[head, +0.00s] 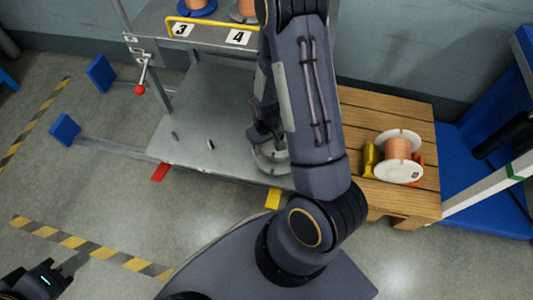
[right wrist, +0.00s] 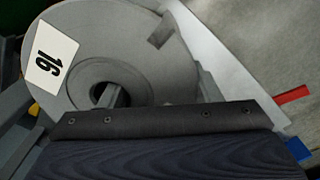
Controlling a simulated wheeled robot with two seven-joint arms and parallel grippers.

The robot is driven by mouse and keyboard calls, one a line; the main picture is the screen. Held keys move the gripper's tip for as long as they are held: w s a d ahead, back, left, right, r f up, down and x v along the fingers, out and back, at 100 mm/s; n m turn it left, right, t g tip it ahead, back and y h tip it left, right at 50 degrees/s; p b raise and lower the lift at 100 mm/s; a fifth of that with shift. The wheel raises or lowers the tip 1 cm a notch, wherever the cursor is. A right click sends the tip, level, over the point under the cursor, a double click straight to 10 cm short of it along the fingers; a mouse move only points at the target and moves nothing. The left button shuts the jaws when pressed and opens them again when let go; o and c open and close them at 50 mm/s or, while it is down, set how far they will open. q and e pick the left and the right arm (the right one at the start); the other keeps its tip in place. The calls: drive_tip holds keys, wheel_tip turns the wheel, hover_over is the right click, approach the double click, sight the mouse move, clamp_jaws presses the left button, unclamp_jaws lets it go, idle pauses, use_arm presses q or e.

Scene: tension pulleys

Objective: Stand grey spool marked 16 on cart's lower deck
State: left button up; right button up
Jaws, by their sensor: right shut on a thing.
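The grey spool marked 16 (right wrist: 170,65) fills much of the right wrist view, its numbered flange facing the camera. My right gripper (right wrist: 112,96) is shut on it, with a finger showing at the hub hole. In the head view a small part of the spool (head: 272,160) shows below my right gripper (head: 266,132), at the right front of the cart's lower deck (head: 215,105). My right arm hides the rest, and I cannot tell whether the spool touches the deck. My left gripper (head: 72,266) is at the bottom left, away from the cart; its opening is unclear.
Two small pegs (head: 210,144) stand up from the deck. A red tab (head: 160,172) and a yellow tab (head: 273,199) mark its front edge. The upper shelf (head: 205,30) carries spools behind labels 3 and 4. A wooden pallet (head: 385,110) with a copper-wound spool (head: 398,150) stands right.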

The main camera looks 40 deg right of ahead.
sight(266, 159)
drive_tip(key=shift+f+b, duration=0.85)
drive_tip(key=shift+f, duration=1.05)
drive_tip(key=shift+f, duration=0.2)
drive_tip(key=o, duration=1.2)
drive_tip(key=shift+r, duration=0.1)
